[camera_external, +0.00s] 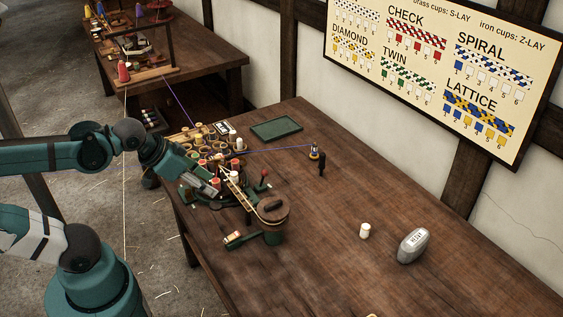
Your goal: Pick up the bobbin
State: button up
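A small white bobbin-like cylinder (364,231) stands upright alone on the open wooden table. Several more bobbin-like pieces in white, red and tan are grouped in cups (205,138) at the table's left end. Which of these the task means, I cannot tell. My gripper (212,188) is low over the left end, beside the cups and the green machine, well left of the lone white cylinder. Its fingers are small and dark against the clutter, so their opening and anything between them cannot be made out.
A green machine with a wooden arm and round top (271,209) stands right of my gripper. A grey weight (413,245), a green tray (276,130) and a small dark post (321,165) with a blue line are on the table (330,270). Its right half is mostly clear.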

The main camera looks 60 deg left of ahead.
jog(key=shift+w+r, duration=0.1)
dwell(0.3)
jog(key=w+d+r+m+g+h+p, duration=0.1)
jog(key=w+d+r+m+p, duration=0.3)
jog(key=w, duration=0.7)
jog(key=m+g+h+p, duration=0.3)
jog(key=m+g+p, duration=0.1)
jog(key=m+p, duration=0.45)
send_over(366, 225)
jog(key=s+a, duration=0.2)
notch_tip(366, 225, down, 13)
jog(key=shift+w+a+r+n, duration=0.15)
jog(key=shift+w+n, duration=0.05)
jog(key=shift+n, duration=0.05)
jog(key=shift+x, duration=1.3)
